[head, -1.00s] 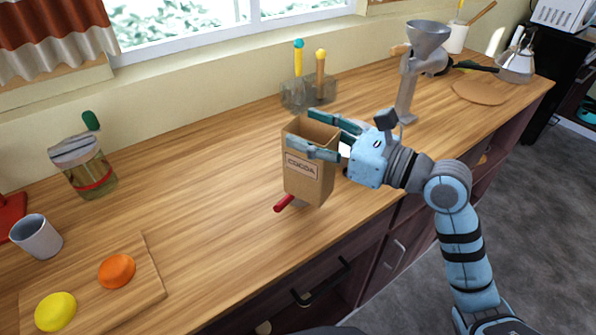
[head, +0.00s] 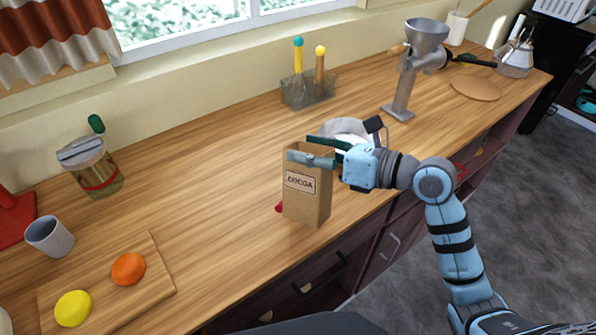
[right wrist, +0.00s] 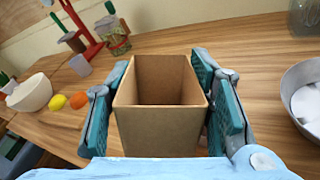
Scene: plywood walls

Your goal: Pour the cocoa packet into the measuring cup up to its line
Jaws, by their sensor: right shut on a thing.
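The brown cocoa packet (head: 306,200), labelled COCOA, is upright with its top open. My right gripper (head: 300,157) is shut on it near the top, one finger on each side. In the right wrist view the packet (right wrist: 160,125) shows brown inner walls; how much cocoa it holds cannot be told. A clear glass vessel with a red band (head: 100,180) stands at the left, well away from the packet; it may be the measuring cup. It also shows in the right wrist view (right wrist: 117,45). My left gripper is out of view.
A metal pan (head: 350,128) stands behind the packet, partly hidden. A grinder (head: 405,85) and a utensil holder (head: 308,92) are at the back. A grey cup (head: 50,237) and a board (head: 150,290) with fruit are at left. The middle counter is clear.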

